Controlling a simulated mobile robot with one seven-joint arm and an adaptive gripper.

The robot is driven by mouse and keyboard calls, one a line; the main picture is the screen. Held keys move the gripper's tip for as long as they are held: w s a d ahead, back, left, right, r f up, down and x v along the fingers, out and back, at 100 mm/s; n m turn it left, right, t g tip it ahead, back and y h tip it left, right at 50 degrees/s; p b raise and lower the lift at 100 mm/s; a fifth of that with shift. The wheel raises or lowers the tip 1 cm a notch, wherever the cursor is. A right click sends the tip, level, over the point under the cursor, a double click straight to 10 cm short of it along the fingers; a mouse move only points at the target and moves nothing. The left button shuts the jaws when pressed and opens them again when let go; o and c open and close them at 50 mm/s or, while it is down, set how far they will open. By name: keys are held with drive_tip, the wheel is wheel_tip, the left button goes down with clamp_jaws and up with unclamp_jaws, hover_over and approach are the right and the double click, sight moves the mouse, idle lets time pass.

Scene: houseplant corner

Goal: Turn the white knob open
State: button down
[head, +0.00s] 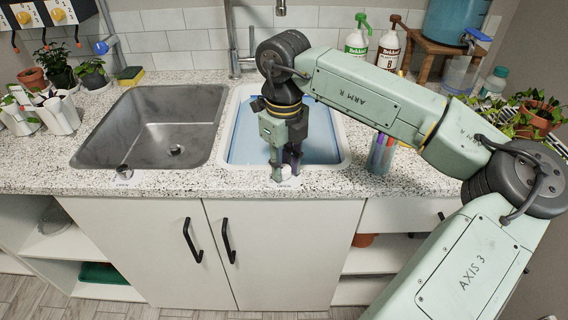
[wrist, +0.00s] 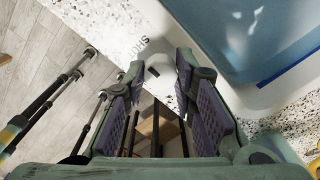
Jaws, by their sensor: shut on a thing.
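The white knob (head: 283,171) is on the speckled counter's front strip, before the right basin. My gripper (head: 285,163) points down onto it. In the wrist view the knob (wrist: 160,76) shows between the two purple-padded fingertips (wrist: 160,66), with a small dark mark on top. The gripper is shut on it. Printed letters on a white label (wrist: 133,45) lie beside the knob, seen upside down. The right basin (head: 342,147) is white and holds blue water. The fingers hide part of the knob.
A metal sink (head: 112,128) is left of the basin, with a small metal knob (head: 124,172) before it. A cup of colored pens (head: 382,152) stands close right of the basin. A tall faucet (head: 234,55) rises behind. Cabinet doors (head: 270,250) are below.

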drive_tip(key=n+b, duration=0.3)
drive_tip(key=shift+f+n, duration=0.15)
drive_tip(key=shift+n, duration=0.25)
drive_tip(key=n+b, duration=0.2)
drive_tip(key=n, duration=0.2)
drive_tip(key=shift+n, duration=0.3)
drive_tip(key=n+b, duration=0.1)
drive_tip(key=n, duration=0.3)
drive_tip(key=shift+r+n+b, duration=0.2)
drive_tip(key=shift+n+b, duration=0.3)
drive_tip(key=shift+n, duration=2.3)
drive_tip(key=c, duration=1.3)
unclamp_jaws()
drive_tip(key=shift+r, duration=0.1)
